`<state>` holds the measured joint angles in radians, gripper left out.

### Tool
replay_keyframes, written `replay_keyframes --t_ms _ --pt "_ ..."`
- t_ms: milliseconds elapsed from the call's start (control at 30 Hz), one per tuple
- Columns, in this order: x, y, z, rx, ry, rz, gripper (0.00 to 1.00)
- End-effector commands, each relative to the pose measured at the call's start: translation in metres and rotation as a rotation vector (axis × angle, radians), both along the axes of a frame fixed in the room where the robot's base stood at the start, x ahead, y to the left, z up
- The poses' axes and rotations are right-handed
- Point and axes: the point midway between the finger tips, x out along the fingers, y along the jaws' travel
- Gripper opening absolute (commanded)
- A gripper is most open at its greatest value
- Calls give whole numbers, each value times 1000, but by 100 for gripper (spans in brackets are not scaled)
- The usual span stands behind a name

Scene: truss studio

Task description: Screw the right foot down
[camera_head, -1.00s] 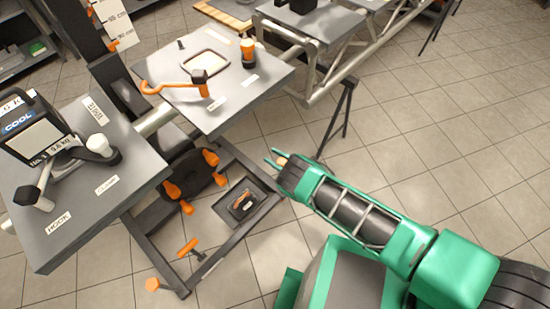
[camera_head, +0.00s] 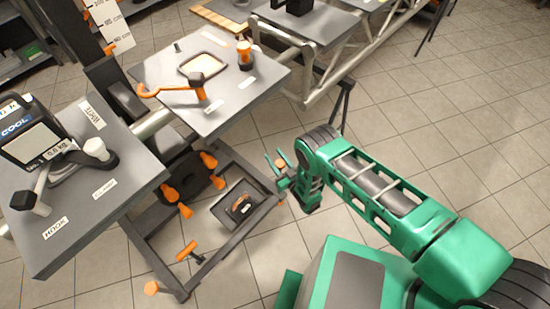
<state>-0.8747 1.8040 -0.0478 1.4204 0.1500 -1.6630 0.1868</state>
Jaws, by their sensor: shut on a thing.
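The base frame (camera_head: 160,262) of the stand lies on the tiled floor. The right foot (camera_head: 280,163) shows as a small orange knob at the frame's right corner, partly hidden by my gripper. My gripper (camera_head: 278,168) is at this corner with its green fingers on both sides of the orange knob, shut on it. The exact contact is too small to see. A matching orange foot knob (camera_head: 151,288) is at the frame's near left corner. An orange T-handle (camera_head: 187,250) stands on the frame's near bar.
A black tray (camera_head: 217,211) with small orange things lies inside the frame. Several orange knobs (camera_head: 208,161) surround a black hub. Two grey tabletops (camera_head: 225,105) overhang the frame; one carries an orange crank (camera_head: 170,91). A black tripod leg (camera_head: 346,105) stands behind my arm.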

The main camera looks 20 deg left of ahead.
Motion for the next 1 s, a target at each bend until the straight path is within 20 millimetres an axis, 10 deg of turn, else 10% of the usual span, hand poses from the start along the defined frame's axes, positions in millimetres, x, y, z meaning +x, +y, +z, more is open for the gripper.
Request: replay_keyframes --t_ms 167,200,267,667,1000 --pt "1 -2 -1 -5 -1 -1 15" --pt "1 -2 -1 -5 -1 -1 42" --pt "1 -2 -1 -5 -1 -1 56" --pt "-3 -5 -1 -2 0 1 56" --pt "-39 -50 -2 -4 3 1 56"
